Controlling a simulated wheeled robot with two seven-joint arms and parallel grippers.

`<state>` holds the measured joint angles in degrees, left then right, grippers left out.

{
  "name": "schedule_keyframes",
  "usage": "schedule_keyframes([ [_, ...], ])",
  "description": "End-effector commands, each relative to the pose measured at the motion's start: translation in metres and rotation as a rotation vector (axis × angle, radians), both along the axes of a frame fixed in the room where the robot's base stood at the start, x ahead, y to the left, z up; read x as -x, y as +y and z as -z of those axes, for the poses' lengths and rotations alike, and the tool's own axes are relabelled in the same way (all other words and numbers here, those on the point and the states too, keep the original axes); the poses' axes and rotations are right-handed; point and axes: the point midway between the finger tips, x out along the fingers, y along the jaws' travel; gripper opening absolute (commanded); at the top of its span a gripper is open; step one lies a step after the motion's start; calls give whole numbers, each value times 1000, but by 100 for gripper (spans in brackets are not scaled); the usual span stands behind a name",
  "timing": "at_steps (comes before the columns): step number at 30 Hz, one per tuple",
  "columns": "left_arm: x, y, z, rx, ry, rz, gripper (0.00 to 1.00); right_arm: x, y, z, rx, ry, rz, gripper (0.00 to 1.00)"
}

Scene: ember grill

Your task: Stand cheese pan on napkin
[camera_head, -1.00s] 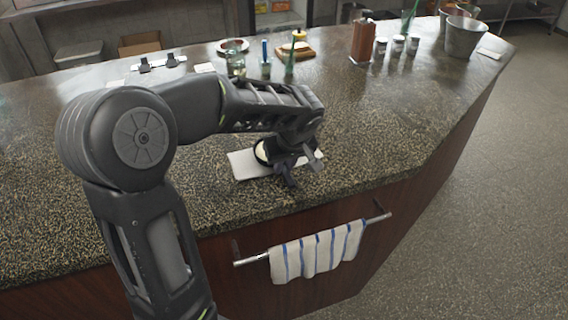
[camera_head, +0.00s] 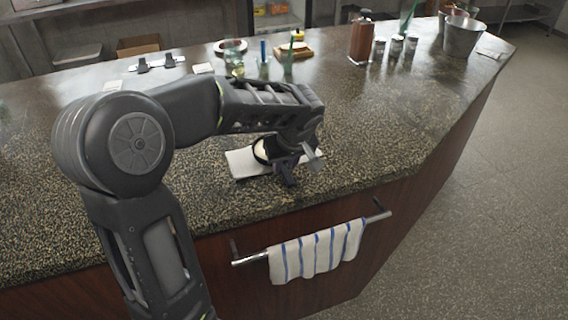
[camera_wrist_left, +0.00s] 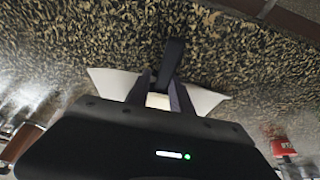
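The cheese pan (camera_head: 259,151) is a small dark round pan with pale contents. It is at the white napkin (camera_head: 240,164) near the counter's front edge; I cannot tell if it rests fully on the cloth. My left gripper (camera_head: 298,166) is low over the pan and hides much of it. In the left wrist view, the two fingers (camera_wrist_left: 160,78) are on either side of a dark bar, seemingly the pan's handle (camera_wrist_left: 173,58). Pale contents (camera_wrist_left: 158,100) show between the fingers, and napkin corners show on both sides. Whether the fingers grip the handle is unclear. My right gripper is out of view.
A striped towel (camera_head: 316,251) hangs on a rail below the counter edge. A brown bottle (camera_head: 361,42), several small jars (camera_head: 396,46) and a metal bucket (camera_head: 462,37) stand at the back right. The speckled counter (camera_head: 385,115) is clear right of the napkin.

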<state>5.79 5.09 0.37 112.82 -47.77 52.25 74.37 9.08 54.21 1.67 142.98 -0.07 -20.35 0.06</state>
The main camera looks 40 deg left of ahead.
Motion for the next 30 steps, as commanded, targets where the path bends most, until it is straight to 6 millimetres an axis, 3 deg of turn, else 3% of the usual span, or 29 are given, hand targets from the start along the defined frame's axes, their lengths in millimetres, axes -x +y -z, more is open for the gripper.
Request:
schedule_keyframes([
  [1,9,1,13,4,35,-10,40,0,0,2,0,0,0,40],
  [17,11,3,8,4,39,-15,40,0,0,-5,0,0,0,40],
  [21,11,3,-4,3,38,-14,40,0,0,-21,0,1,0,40],
  [23,11,0,-9,1,31,-13,40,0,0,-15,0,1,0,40],
  [30,20,-19,-62,1,19,-5,40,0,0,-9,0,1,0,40],
])
